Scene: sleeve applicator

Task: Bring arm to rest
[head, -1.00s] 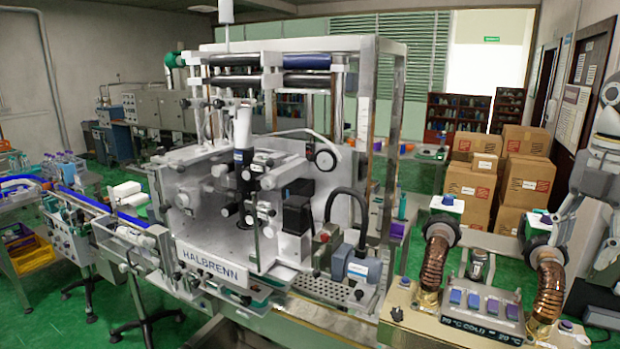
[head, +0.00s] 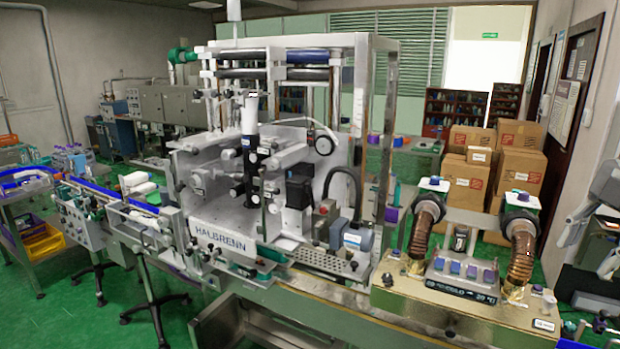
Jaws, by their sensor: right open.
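My right arm comes in at the right edge, grey and white, cut off by the frame. Its gripper (head: 572,238) hangs low and to the right of the heater unit's hose. It is open, and I see nothing held in it. Fine detail of its fingers is hard to make out. My left gripper is out of the picture.
The large white HALBRENN machine (head: 220,238) fills the middle. To its right stands a beige unit (head: 400,296) with two copper hoses (head: 521,262). Stacked cartons (head: 470,190) stand behind. A conveyor (head: 95,200) runs left.

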